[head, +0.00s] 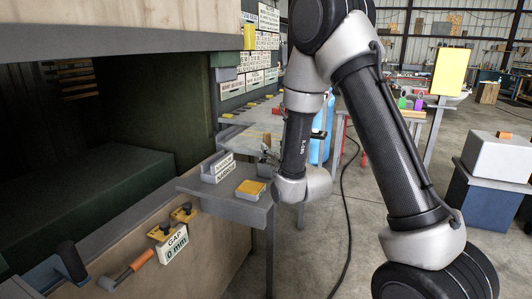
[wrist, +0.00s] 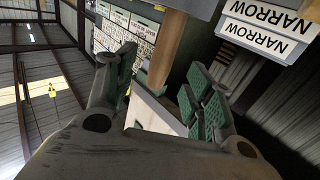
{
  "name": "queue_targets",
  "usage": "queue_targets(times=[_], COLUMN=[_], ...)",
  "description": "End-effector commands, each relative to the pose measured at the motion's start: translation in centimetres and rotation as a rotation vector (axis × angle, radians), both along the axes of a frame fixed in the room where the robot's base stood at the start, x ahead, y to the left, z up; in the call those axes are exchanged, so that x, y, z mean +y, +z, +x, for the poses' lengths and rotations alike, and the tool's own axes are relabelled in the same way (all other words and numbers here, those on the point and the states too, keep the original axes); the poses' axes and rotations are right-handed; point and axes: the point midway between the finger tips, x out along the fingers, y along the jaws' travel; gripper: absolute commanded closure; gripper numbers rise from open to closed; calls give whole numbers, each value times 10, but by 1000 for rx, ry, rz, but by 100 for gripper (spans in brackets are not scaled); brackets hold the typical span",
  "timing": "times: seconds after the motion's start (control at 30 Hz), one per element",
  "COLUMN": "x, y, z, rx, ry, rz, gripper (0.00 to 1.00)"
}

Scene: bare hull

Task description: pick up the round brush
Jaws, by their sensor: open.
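My gripper (wrist: 160,75) is open in the wrist view, its green-padded fingers spread to left and right. A brown, wood-like upright piece (wrist: 168,45) shows between and beyond the fingertips; it may be the handle of the round brush, but I cannot tell for sure. No bristles can be made out. In the head view my gripper (head: 267,157) is small and partly hidden by my arm, just above the grey shelf (head: 222,203) and right of the boxes marked NARROW. Whether the fingers touch anything is not clear.
The boxes marked NARROW (head: 217,168) and a yellow pad (head: 250,189) are on the shelf. A tool with an orange handle (head: 137,262) and a "GAP 0 mm" sign (head: 174,246) sit lower left. A blue bottle (head: 322,130) stands behind my arm.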

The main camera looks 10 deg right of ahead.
Motion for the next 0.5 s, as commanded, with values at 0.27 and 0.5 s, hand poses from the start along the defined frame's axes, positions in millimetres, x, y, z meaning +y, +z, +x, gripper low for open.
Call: queue_targets(times=[0.27,0.5], x=[8,12], y=[3,3], z=[39,64], rx=[-2,1], ry=[-1,-1], rz=[0,-1], gripper=[47,47])
